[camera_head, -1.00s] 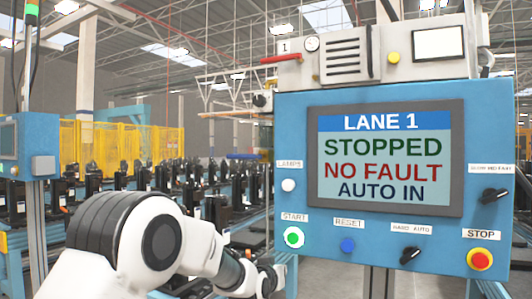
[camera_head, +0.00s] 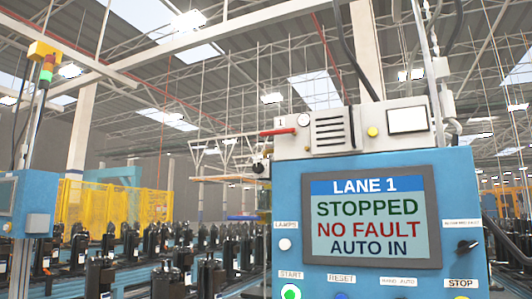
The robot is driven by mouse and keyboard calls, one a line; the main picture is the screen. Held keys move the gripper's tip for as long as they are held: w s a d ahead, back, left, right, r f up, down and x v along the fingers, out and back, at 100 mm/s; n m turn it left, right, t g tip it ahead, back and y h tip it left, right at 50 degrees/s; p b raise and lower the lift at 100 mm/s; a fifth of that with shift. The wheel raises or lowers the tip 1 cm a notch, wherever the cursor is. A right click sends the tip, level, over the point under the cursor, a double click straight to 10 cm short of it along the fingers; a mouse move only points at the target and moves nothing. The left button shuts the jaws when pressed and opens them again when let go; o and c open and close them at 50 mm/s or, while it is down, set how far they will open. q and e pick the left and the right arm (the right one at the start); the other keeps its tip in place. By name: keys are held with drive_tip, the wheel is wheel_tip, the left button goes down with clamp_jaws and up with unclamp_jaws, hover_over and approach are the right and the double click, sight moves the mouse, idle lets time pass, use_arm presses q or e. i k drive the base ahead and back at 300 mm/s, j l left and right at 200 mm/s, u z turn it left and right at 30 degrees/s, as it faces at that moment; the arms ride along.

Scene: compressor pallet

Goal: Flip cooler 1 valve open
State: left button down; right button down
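The cooler unit (camera_head: 345,131), a grey box with a "1" label and louvres, sits on top of the blue control panel. A red valve handle (camera_head: 280,132) sticks out to the left from its upper left side and lies about level. A small round gauge (camera_head: 304,120) is just right of the handle. The valve body behind the handle is too small to make out. Neither of my grippers is in view.
The blue control panel (camera_head: 459,210) has a screen (camera_head: 367,222) reading LANE 1, STOPPED, NO FAULT, AUTO IN. Several black compressors (camera_head: 153,243) stand on conveyors at the left. A signal tower (camera_head: 46,68) stands at the far left. Space left of the handle looks open.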

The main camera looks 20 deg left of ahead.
sight(284, 131)
drive_tip(key=u, duration=1.5)
drive_tip(key=i, duration=0.35)
drive_tip(key=i+l+u, duration=0.1)
drive_tip(key=i, duration=0.3)
